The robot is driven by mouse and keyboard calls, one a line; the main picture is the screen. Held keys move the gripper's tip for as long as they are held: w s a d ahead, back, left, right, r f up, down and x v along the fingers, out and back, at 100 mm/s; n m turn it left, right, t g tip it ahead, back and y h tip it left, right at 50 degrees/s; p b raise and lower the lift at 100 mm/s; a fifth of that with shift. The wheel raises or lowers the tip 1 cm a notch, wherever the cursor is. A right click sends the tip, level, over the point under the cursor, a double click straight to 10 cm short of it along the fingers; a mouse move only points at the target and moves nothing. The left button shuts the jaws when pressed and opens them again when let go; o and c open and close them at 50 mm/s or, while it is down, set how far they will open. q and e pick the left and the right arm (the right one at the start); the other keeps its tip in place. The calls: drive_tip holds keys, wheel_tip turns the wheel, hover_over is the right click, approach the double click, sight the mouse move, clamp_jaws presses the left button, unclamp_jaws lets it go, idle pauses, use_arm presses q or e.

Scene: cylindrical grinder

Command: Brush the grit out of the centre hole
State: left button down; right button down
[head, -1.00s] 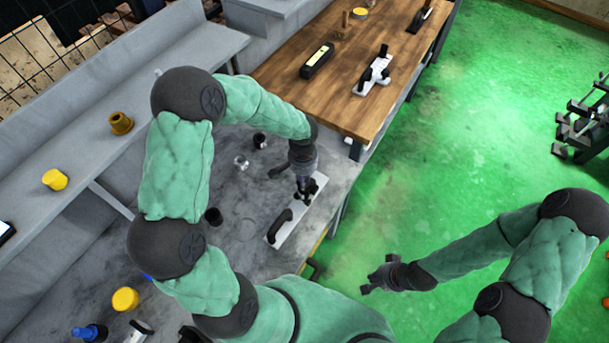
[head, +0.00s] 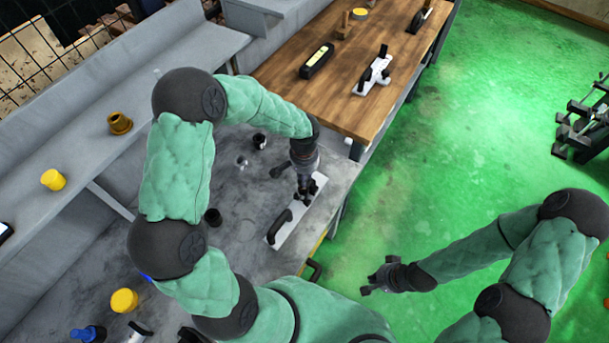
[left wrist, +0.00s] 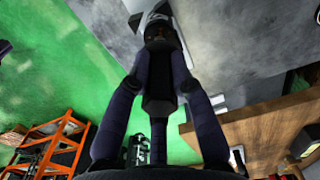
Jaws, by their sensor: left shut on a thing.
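In the head view my left gripper (head: 307,192) points down over the far end of a white plate (head: 290,226) on the grey table. A black handle (head: 280,224) stands on the plate's near end. In the left wrist view the left gripper (left wrist: 163,55) is shut on a dark thing (left wrist: 157,98) between its fingers; I cannot tell for sure that it is a brush. Its far end is dark against the pale plate. The centre hole and any grit are too small or hidden to see. My right gripper (head: 374,278) looks open and empty over the green floor.
Small cups and a clear piece (head: 241,161) stand on the grey table, with a dark cup (head: 213,216) left of the plate. A wooden table (head: 345,80) beyond holds a second plate (head: 373,75) and a black box (head: 317,60). A yellow-topped piece (head: 124,300) lies nearer.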

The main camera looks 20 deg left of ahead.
use_arm(q)
drive_tip(key=shift+s+a, duration=0.1)
drive_tip(key=shift+s, duration=0.35)
drive_tip(key=shift+w, duration=0.15)
drive_tip(key=shift+w+d, duration=0.2)
drive_tip(key=shift+w, duration=0.25)
drive_tip(key=shift+s+a, duration=0.15)
drive_tip(key=shift+s, duration=0.15)
drive_tip(key=shift+r, duration=0.1)
drive_tip(key=shift+r+p, duration=1.85)
drive_tip(key=shift+r, duration=1.15)
